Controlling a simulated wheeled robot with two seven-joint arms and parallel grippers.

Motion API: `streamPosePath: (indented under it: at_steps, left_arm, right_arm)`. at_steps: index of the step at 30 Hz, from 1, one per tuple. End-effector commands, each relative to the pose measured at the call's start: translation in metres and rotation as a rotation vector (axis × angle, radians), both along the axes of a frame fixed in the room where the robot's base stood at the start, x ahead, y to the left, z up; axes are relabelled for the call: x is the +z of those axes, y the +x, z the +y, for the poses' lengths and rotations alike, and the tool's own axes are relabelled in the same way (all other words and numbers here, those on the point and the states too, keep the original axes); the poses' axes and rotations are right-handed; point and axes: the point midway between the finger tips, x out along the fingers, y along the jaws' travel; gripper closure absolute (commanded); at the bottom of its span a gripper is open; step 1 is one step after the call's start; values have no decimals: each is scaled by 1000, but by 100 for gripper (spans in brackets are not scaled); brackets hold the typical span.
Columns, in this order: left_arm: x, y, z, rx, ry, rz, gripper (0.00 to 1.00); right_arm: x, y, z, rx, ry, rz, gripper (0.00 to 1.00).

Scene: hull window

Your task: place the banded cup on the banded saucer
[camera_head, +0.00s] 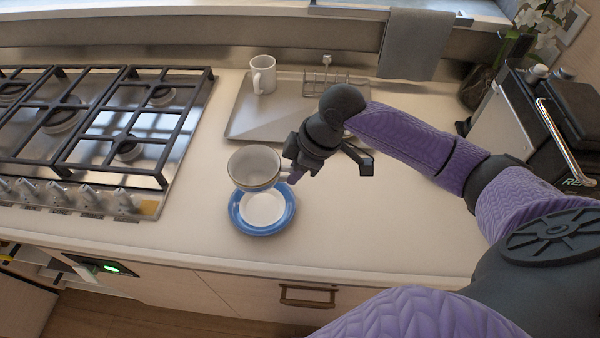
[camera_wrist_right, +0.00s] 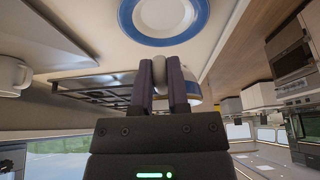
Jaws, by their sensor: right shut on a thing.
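The banded cup (camera_head: 254,167) is whitish inside with a dark line near its edge. My right gripper (camera_head: 288,176) is shut on it at its right side, seemingly at the handle. The cup is held upright or nearly so, above and slightly behind the banded saucer (camera_head: 236,212). The saucer is white with a wide blue band and lies flat on the counter. In the right wrist view the right fingers (camera_wrist_right: 160,82) close on a pale part, the cup (camera_wrist_right: 194,90) shows partly behind them, and the saucer (camera_wrist_right: 203,20) is apart from it. My left gripper is not in view.
A white mug (camera_head: 263,75) and a wire rack (camera_head: 325,82) stand on a grey tray (camera_head: 250,122) behind. A gas stove (camera_head: 140,150) is at the left and a dark appliance (camera_head: 545,120) at the right. The counter (camera_head: 390,235) right of the saucer is clear.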

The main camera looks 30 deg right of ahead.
Motion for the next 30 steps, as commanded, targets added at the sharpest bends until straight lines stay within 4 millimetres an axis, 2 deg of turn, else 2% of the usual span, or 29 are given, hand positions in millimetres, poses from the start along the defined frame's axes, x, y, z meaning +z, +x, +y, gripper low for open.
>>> streamPosePath:
  at_steps: [1,3,13,23,24,28,30]
  left_arm:
    - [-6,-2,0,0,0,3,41]
    - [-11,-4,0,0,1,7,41]
    - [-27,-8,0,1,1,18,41]
    - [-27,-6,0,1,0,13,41]
    - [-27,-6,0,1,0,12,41]
    - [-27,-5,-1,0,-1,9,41]
    - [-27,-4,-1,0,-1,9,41]
  right_arm:
    - [-16,-1,1,-1,1,6,100]
    - [-35,-1,1,0,1,7,100]
    - [-91,-1,0,0,0,3,100]
    - [-96,-1,0,0,-2,1,100]
    - [-96,-1,0,0,-2,1,76]
    - [-96,-1,0,0,-2,1,49]
    - [-96,-1,0,0,-2,1,45]
